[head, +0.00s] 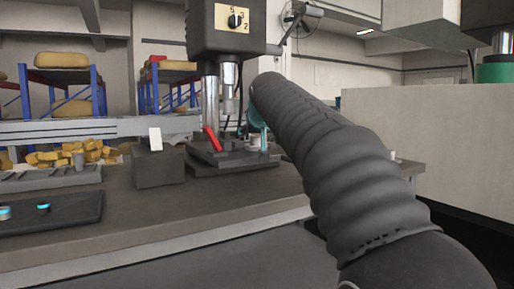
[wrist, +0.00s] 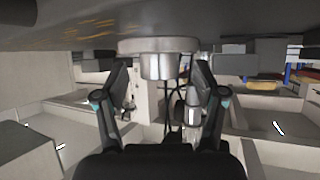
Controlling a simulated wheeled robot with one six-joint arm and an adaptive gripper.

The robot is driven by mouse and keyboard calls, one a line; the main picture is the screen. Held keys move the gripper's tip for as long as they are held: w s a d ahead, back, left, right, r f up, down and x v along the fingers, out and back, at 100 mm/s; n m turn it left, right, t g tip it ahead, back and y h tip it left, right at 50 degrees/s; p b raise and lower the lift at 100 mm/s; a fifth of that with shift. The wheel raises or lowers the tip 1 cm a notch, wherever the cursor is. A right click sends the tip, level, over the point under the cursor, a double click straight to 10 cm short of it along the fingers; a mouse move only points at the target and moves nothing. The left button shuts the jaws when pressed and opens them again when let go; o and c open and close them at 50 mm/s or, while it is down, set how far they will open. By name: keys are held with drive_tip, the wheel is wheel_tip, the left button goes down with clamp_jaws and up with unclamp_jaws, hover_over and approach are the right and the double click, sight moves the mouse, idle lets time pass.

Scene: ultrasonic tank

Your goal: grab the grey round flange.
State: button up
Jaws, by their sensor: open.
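The grey round flange (wrist: 158,46) shows in the wrist view at top centre, a wide disc with a narrower round hub, against a dark flat surface. The wrist picture looks upside down, with this surface along its top. My gripper (wrist: 163,70) is open, with one black finger on each side of the flange's hub. A gap shows between the hub and each finger, and nothing is held. In the head view, my arm reaches to the drill press, and its end is mostly hidden. A small pale round part (head: 254,142) on the press base may be the flange.
The drill press (head: 232,28) stands over the workbench (head: 200,203), with a red handle (head: 212,139) in front. A dark block (head: 159,168) stands left of its base. A black tray (head: 50,212) with small blue-topped parts lies at the bench's left. Yellow pieces lie behind.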

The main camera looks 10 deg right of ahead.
drive_tip(key=shift+w+f, duration=0.1)
drive_tip(key=shift+w, duration=0.1)
clamp_jaws()
